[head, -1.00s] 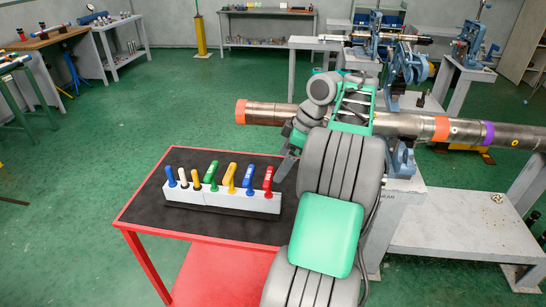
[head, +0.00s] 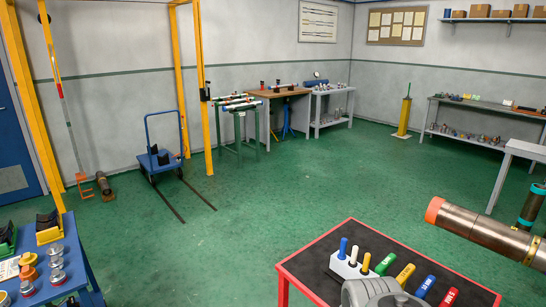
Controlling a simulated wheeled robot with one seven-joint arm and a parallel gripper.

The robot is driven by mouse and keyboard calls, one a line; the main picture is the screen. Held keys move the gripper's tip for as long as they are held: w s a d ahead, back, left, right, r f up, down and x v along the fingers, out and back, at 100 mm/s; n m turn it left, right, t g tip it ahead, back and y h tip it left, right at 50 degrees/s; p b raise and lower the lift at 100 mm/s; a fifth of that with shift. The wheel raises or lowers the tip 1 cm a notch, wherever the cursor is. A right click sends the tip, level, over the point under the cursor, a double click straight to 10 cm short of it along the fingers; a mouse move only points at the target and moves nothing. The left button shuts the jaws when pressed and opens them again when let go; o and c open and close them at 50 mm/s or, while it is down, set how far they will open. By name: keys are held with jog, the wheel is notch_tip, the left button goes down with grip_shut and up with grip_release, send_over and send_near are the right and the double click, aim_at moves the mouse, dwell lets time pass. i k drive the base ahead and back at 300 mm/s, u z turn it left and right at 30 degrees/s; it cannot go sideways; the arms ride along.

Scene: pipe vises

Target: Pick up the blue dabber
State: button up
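Two are blue: a slim blue dabber (head: 343,247) at the far left end, and a wider blue dabber (head: 425,286) with white lettering towards the right. Between them stand a white (head: 353,256), a slim yellow (head: 366,262), a green (head: 385,263) and a larger yellow dabber (head: 405,275). A red dabber (head: 449,297) is at the right end. A grey part of my arm covers the holder's front at the bottom edge. My gripper's fingers are out of view.
The red cart (head: 300,258) has bare black top left of the holder. A large pipe with an orange end (head: 434,210) juts in at the right. A blue cart (head: 72,262) with metal parts stands lower left. Green floor between is open, with a blue trolley (head: 160,160) farther back.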

aim_at(342, 256)
jog(key=u, duration=0.05)
jog(key=k, duration=0.3)
jog(key=u, duration=1.1)
jog(key=i, duration=1.9)
jog(key=z, duration=0.3)
